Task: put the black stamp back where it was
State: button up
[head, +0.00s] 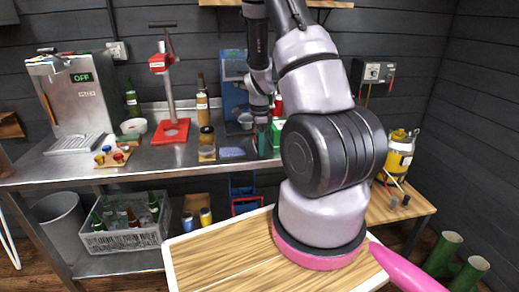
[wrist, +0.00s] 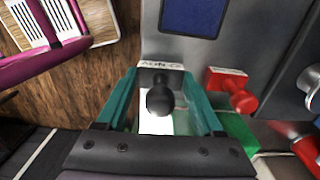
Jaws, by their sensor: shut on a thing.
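The black stamp (wrist: 160,97) has a round black knob and a block with a pale lettered label at its far end. In the wrist view it sits between the teal fingers of my gripper (wrist: 161,76), which is shut on it. In the head view my gripper (head: 263,137) is over the back of the steel counter, partly behind my arm; I cannot make out the stamp there. Whether the stamp touches the counter is unclear. A red stamp (wrist: 238,92) stands just right of my gripper in the wrist view.
A blue pad (wrist: 193,16) lies on the counter (head: 160,156) beyond my gripper. A green box (wrist: 240,132) is close beside the right finger. A jar (head: 207,138) and a red-based press (head: 171,130) stand further left. A wooden-topped surface (head: 215,262) is in front.

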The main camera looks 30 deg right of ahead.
jog(key=shift+f, duration=0.8)
jog(key=o, duration=1.1)
jog(key=shift+f, duration=0.1)
jog(key=shift+c, duration=0.2)
